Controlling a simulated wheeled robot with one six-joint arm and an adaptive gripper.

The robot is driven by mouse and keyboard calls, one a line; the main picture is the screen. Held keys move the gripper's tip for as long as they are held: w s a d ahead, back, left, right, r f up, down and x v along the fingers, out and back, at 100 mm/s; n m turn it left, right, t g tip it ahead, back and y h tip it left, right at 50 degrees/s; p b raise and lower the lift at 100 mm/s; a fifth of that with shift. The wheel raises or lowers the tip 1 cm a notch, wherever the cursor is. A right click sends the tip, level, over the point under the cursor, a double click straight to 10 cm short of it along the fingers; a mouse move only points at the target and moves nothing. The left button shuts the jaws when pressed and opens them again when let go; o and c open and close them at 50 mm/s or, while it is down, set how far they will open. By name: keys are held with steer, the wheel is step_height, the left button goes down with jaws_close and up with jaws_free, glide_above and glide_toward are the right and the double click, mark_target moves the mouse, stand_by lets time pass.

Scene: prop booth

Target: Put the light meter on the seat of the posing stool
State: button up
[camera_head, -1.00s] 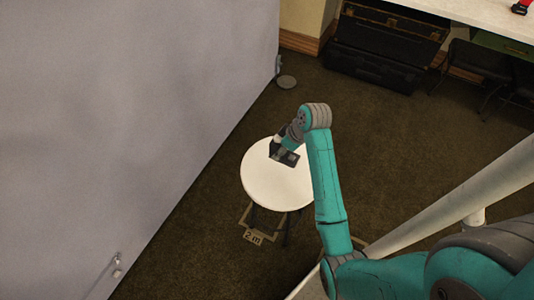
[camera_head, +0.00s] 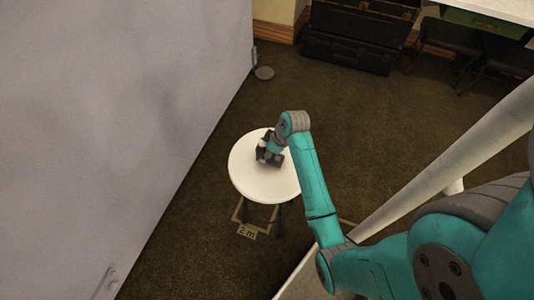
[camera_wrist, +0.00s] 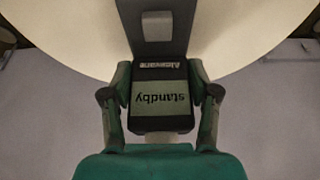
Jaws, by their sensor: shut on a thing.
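The light meter (camera_wrist: 160,105) is a dark device with a lit screen reading "standby", upside down in the wrist view. My gripper (camera_wrist: 161,94) is shut on it, with one finger at each side. The posing stool's round white seat (camera_wrist: 250,32) lies behind the meter in the wrist view. In the head view my gripper (camera_head: 268,150) is over the seat (camera_head: 255,185), toward its upper part, and the meter shows as a small dark shape partly hidden by the gripper. I cannot tell whether the meter touches the seat.
A grey backdrop (camera_head: 110,110) stands close on the left. Dark cases (camera_head: 350,50) stand at the back, with a white table (camera_head: 495,8) at top right. Carpet right of the stool is clear.

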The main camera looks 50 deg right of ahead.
steer(key=shift+f, duration=0.7)
steer(key=shift+f, duration=0.2)
steer(key=o, duration=1.5)
